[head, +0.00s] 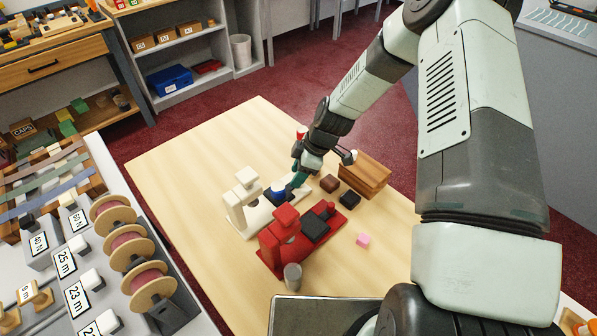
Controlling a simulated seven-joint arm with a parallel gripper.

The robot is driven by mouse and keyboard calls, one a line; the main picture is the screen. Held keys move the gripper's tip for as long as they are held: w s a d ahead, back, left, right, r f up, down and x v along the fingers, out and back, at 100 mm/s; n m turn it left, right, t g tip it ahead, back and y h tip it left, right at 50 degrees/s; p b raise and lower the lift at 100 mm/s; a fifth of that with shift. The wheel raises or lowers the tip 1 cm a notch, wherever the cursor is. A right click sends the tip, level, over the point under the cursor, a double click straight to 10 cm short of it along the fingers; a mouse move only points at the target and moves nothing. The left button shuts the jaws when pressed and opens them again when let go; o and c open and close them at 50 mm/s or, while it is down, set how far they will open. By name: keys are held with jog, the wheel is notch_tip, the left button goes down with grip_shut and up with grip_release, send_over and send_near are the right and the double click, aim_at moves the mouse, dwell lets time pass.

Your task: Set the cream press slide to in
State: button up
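The cream press (244,203) stands upright on the wooden table, left of the red press (282,240). A blue round piece (278,188) sits on the cream press's base, right of its upright. My gripper (298,181) points down at the right end of the cream press, just beside the blue piece. It covers the part of the base where the slide would lie, so I cannot tell the slide's position or whether my gripper touches it. The fingers are small and partly hidden, so their opening is unclear.
The red press with a black block (314,227) stands close in front. A grey cup (292,276), a pink cube (363,240), dark brown and black blocks (349,199) and a wooden box (362,176) are nearby. The table's far left (190,150) is clear.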

aim_at(273, 192)
grip_shut()
jog(key=shift+s, duration=0.1)
jog(key=s+a, duration=0.6)
jog(key=shift+a, duration=0.1)
grip_release()
jog(key=shift+o, duration=0.4)
jog(key=shift+w+r, duration=0.1)
